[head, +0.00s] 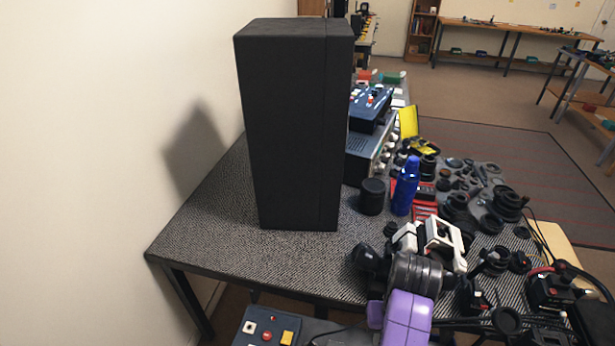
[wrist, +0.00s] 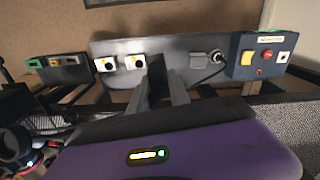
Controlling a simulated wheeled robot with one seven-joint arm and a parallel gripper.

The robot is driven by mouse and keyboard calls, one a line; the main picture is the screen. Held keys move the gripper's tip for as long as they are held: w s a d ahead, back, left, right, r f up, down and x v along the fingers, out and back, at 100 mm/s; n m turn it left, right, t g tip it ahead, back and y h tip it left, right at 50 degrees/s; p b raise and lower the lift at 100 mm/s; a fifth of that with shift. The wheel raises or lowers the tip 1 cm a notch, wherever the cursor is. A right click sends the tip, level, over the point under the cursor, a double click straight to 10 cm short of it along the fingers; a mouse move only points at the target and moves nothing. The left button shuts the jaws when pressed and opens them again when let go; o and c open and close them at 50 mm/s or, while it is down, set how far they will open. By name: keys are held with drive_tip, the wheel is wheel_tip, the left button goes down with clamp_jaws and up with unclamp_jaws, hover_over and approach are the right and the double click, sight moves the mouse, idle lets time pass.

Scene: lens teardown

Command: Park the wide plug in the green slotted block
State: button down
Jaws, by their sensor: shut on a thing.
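In the wrist view my gripper (wrist: 156,75) is shut in front of a long grey panel. What is between its fingers is mostly hidden, and I cannot make out the wide plug's shape there. A small green block (wrist: 36,63) sits at the left end of the row, on a dark base beside a yellowish and a grey block; it is apart from my gripper, to its left. Its slot is too small to see. In the head view my purple hand is at the bottom edge and its fingertips are not visible.
A blue control box (wrist: 262,56) stands further right. A tall black box (head: 290,125) stands on the crowded table (head: 215,245).

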drive_tip(key=s+d+f, duration=0.1)
drive_tip(key=s+d, duration=0.1)
drive_tip(key=shift+d+f+n, duration=0.4)
drive_tip(key=shift+d+r, duration=0.1)
drive_tip(key=shift+d, duration=0.05)
